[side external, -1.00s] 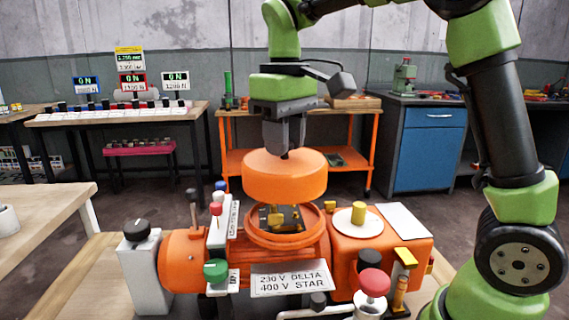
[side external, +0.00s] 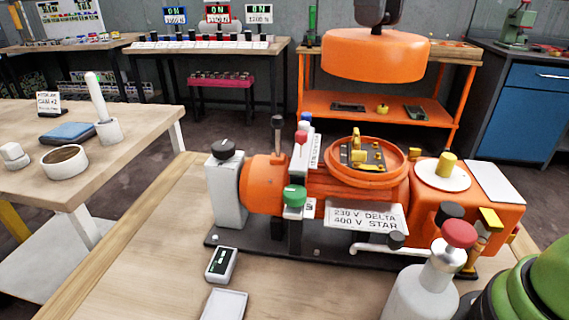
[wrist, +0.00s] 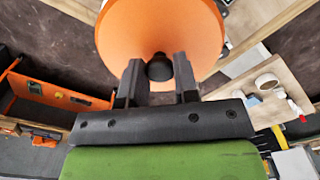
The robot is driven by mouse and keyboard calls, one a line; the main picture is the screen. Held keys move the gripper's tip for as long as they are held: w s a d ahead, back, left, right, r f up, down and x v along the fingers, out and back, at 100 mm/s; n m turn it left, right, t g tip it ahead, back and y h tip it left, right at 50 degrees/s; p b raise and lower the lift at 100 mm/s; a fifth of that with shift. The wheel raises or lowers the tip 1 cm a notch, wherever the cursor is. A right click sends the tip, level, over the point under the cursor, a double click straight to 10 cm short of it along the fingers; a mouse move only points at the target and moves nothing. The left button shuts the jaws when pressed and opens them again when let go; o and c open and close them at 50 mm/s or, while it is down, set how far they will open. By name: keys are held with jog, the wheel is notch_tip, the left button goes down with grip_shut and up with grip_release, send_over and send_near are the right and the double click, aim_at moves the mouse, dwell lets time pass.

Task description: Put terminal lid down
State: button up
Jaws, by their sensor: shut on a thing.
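The terminal lid (side external: 374,55) is a round orange cap held in the air above and a little right of the open terminal box (side external: 366,160). The box has a round orange rim with brass-coloured terminals inside. My gripper (side external: 378,12) is at the top edge of the side view, partly cut off. In the wrist view my gripper (wrist: 158,72) is shut on the lid's dark knob (wrist: 159,67), and the orange lid (wrist: 160,28) fills the top middle.
The orange motor bears a "230 V DELTA 400 V STAR" plate (side external: 366,217). A white disc with a yellow knob (side external: 446,165) stands right of the box, and a red-topped white bottle (side external: 432,280) stands in front. A small meter (side external: 221,264) lies on the bench, with bare wood around it.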

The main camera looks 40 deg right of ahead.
jog(key=s+a, duration=0.4)
jog(key=a, duration=0.6)
jog(key=s+a, duration=0.4)
jog(key=a, duration=0.6)
notch_tip(320, 180, down, 34)
jog(key=shift+s+d+r, duration=0.1)
jog(key=o, duration=1)
jog(key=shift+c, duration=0.2)
